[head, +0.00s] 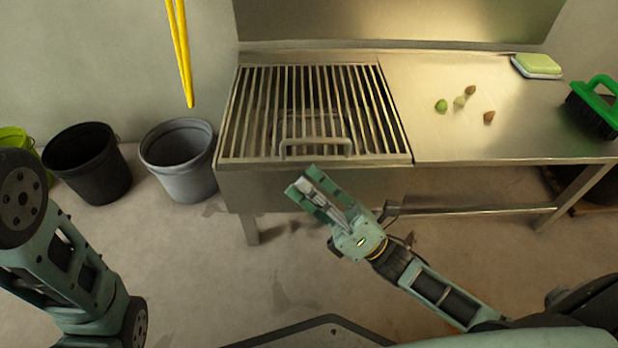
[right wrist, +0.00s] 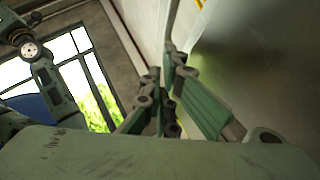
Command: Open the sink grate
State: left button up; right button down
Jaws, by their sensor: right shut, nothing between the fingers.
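The sink grate (head: 262,110) is a frame of metal bars lying flat over the sink at the left part of the steel counter. A metal handle (head: 315,141) stands at its front edge. My right gripper (head: 299,181) is shut and empty, in front of and just below the handle in the head view. In the right wrist view the green fingers (right wrist: 178,75) are close together, near a steel surface. I cannot tell whether they touch it. My left arm (head: 75,270) comes in at the left; its gripper is out of view.
On the steel counter (head: 440,130) lie several small green and brown lumps (head: 441,105), a sponge (head: 537,66) and a green-handled brush (head: 595,105). A grey bucket (head: 180,160) and a black bucket (head: 88,165) stand on the floor at left. A yellow object (head: 181,50) hangs above.

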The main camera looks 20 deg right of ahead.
jog(key=shift+w+d+r+b, duration=0.15)
jog(key=shift+w+r+b, duration=0.1)
jog(key=shift+w+r, duration=0.25)
jog(key=shift+w+d+r+b, duration=0.15)
jog(key=shift+w+r+b, duration=0.1)
jog(key=shift+r, duration=0.45)
